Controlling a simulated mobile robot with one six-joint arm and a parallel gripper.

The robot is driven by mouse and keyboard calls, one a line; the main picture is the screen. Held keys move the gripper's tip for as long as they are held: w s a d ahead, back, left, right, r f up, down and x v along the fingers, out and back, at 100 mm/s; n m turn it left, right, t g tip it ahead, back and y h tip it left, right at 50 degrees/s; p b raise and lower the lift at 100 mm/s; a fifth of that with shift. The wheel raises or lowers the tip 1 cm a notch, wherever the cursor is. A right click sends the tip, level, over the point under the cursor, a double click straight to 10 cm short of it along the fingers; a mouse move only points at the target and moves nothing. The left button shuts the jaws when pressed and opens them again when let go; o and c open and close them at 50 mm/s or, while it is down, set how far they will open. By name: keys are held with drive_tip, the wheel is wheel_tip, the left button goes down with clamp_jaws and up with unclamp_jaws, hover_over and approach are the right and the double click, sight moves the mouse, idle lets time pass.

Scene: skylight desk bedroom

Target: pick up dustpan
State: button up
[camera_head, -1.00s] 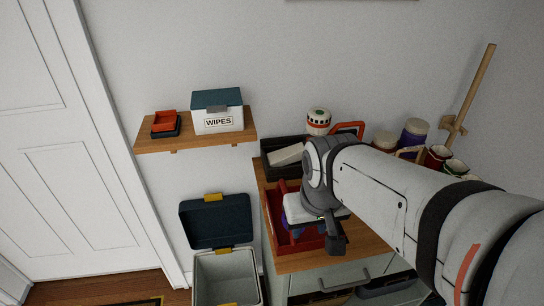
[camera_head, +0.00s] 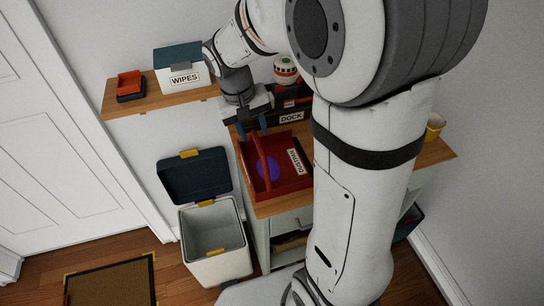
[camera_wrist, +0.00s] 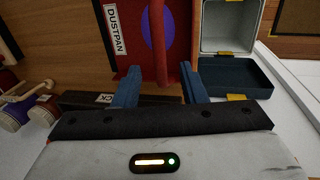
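The red dustpan (camera_head: 287,182), with a white label reading DUSTPAN and a round blue-purple patch, lies on the wooden cabinet top. Its raised red handle (camera_head: 262,160) runs along its left part. My gripper (camera_head: 253,127) is above the back end of the dustpan, by the dock, with its fingers pointing down. In the wrist view, the blue fingers (camera_wrist: 160,72) are apart, and the end of the red handle (camera_wrist: 157,45) appears between them. I cannot tell whether they touch it. The dustpan's label also shows in the wrist view (camera_wrist: 115,30).
A dark dock (camera_head: 292,118) sits behind the dustpan, with a white patterned canister (camera_head: 286,72) beyond. A wall shelf (camera_head: 150,103) holds a wipes box (camera_head: 182,75) and a small red tray (camera_head: 130,84). An open lidded bin (camera_head: 215,235) stands left of the cabinet.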

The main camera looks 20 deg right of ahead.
sight(257, 139)
drive_tip(key=f, duration=0.2)
drive_tip(key=d+f, duration=0.1)
drive_tip(key=f, duration=0.2)
drive_tip(key=shift+s, duration=0.2)
drive_tip(key=shift+c, duration=0.4)
clamp_jaws()
drive_tip(key=shift+r, duration=0.1)
